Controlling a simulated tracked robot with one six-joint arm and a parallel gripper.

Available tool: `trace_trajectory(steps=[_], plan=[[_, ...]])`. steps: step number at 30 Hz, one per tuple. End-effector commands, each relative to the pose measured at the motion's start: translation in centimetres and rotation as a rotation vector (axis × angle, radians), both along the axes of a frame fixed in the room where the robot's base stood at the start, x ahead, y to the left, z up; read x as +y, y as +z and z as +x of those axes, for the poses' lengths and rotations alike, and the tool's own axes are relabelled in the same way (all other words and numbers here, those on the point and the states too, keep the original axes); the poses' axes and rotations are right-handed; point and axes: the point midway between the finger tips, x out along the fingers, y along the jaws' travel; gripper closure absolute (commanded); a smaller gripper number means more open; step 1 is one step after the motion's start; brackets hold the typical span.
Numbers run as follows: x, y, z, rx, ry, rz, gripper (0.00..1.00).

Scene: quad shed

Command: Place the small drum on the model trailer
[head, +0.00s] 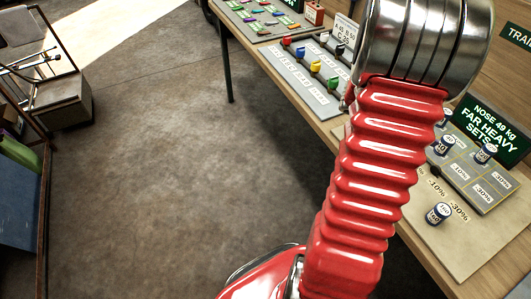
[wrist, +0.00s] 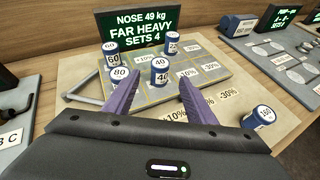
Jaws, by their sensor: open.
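The model trailer is a grey board with yellow grid lines, in the wrist view (wrist: 150,99) and at right in the head view (head: 464,154). Several small blue-and-white drums stand on it, including one marked 40 (wrist: 160,71), one marked 80 (wrist: 119,77) and one marked 60 (wrist: 111,49). My gripper (wrist: 160,78) is open and empty. The 40 drum shows between its purple fingers; contact cannot be told. My arm hides the gripper in the head view.
A green sign (wrist: 142,28) reading "NOSE 49 kg FAR HEAVY SETS 4" stands behind the board. Another panel (wrist: 285,62) lies to the right. In the head view, a board with coloured pieces (head: 303,75) lies along the bench. The floor (head: 150,180) at left is clear.

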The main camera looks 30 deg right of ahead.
Motion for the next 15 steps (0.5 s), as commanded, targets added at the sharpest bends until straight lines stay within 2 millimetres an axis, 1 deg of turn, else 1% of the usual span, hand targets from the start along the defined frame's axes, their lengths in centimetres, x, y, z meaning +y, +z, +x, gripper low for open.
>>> trace_trajectory(steps=[1,5,6,11,15], plan=[[1.0,0.7,0.8,-0.041,-0.006,-0.006,0.49],[4.5,2.1,2.6,-0.182,-0.042,-0.013,0.49],[5.8,2.5,3.2,-0.231,-0.056,-0.012,0.49],[10.9,3.7,5.4,-0.426,-0.109,0.007,0.49],[15.6,4.6,7.0,-0.595,-0.157,0.041,0.49]])
